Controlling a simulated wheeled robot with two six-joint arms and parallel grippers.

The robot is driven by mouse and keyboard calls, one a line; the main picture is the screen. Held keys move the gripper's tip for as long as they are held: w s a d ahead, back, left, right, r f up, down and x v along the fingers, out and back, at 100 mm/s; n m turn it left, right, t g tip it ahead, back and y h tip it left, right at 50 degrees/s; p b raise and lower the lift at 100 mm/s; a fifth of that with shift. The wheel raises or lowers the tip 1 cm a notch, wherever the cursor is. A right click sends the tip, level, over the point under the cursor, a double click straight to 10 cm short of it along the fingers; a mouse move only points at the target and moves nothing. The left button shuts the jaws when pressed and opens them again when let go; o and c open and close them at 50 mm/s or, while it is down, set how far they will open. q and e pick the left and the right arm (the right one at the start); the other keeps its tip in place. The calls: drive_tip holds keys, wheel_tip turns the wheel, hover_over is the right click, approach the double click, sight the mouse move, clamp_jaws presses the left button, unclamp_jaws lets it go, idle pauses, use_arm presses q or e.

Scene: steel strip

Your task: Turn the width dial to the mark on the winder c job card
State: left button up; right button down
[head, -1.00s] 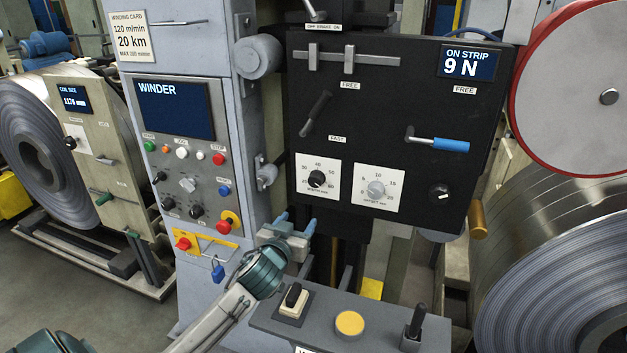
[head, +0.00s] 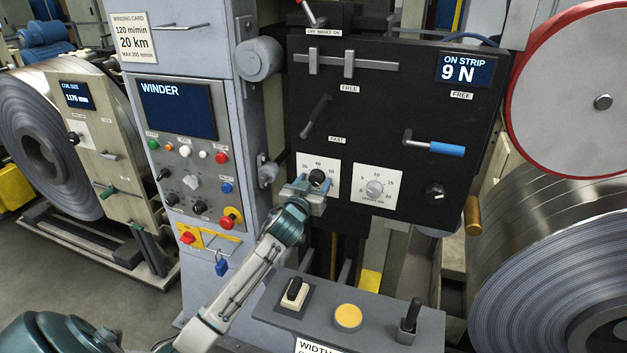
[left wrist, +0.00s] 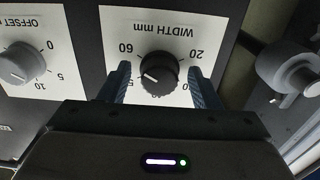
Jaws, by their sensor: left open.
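The width dial (head: 316,177) is a black knob on a white scale plate on the black panel. In the left wrist view the width dial (left wrist: 158,73) shows upside down, with its white pointer line toward the left side of the picture. My left gripper (head: 314,190) is at the dial. In the left wrist view my left gripper (left wrist: 160,85) is open, with one blue finger on each side of the knob and gaps showing between. Part of the scale is hidden by the gripper. The winder c job card cannot be made out. My right gripper is not in view.
The offset dial (head: 375,188) is just right of the width dial. A blue-handled lever (head: 447,147) sticks out above it. A grey console (head: 270,310) with a yellow button (head: 348,316) and a black lever (head: 410,318) stands below my arm.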

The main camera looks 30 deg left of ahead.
use_arm(q)
drive_tip(key=shift+c, duration=0.3)
drive_tip(key=c, duration=0.9)
drive_tip(key=shift+f+n+b, duration=0.2)
drive_tip(key=shift+n+b, duration=1)
drive_tip(key=shift+b, duration=0.3)
drive_tip(key=n+b, duration=0.3)
drive_tip(key=shift+n, duration=0.3)
drive_tip(key=n+b, duration=0.2)
drive_tip(key=n, duration=0.1)
drive_tip(key=shift+d+r, duration=0.1)
drive_tip(key=shift+r+n+b, duration=0.1)
drive_tip(key=shift+n+b, duration=0.7)
drive_tip(key=shift+n, duration=0.7)
